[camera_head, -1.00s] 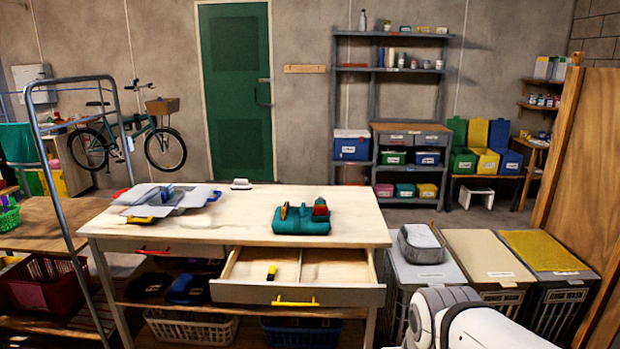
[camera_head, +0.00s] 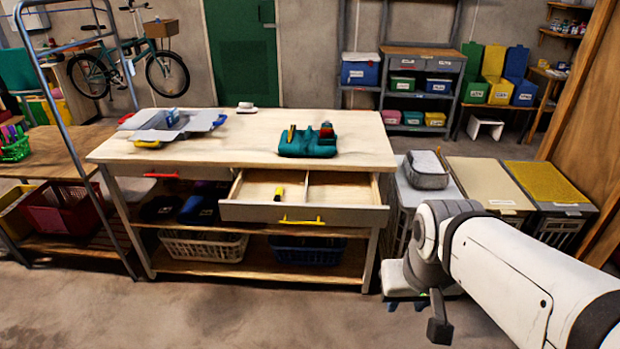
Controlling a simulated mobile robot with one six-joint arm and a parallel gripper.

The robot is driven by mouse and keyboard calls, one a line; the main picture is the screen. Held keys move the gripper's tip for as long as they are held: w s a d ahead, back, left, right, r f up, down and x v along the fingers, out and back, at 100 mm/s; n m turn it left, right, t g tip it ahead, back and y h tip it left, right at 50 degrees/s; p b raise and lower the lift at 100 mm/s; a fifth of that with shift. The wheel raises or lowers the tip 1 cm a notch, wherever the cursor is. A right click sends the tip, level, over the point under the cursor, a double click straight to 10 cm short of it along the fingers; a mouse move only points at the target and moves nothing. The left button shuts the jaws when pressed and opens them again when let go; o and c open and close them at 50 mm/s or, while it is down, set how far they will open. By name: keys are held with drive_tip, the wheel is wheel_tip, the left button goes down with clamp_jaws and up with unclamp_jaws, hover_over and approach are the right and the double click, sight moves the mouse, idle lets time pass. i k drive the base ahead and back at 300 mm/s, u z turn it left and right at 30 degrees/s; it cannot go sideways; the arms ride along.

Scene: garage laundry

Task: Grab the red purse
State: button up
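I cannot make out a red purse for certain in the head view. A small red item (camera_head: 326,129) sits in the teal tray (camera_head: 306,148) on the workbench, too small to identify. A dark red basket (camera_head: 62,207) stands on the low wooden shelf at the left; what it holds is unclear. My white arm reaches in from the right, in front of the bins. Part of what looks like my gripper (camera_head: 438,322) hangs at its end, right of the workbench and apart from it. Its fingers are not clear.
The workbench (camera_head: 225,140) has an open drawer (camera_head: 305,213) with a yellow-and-black item inside. A grey open case (camera_head: 172,125) lies on top. A grey pouch (camera_head: 425,170) rests on a bin at the right. The floor in front is clear.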

sight(324, 133)
drive_tip(key=u, duration=2.25)
drive_tip(key=i, duration=1.55)
drive_tip(key=z, duration=2.9)
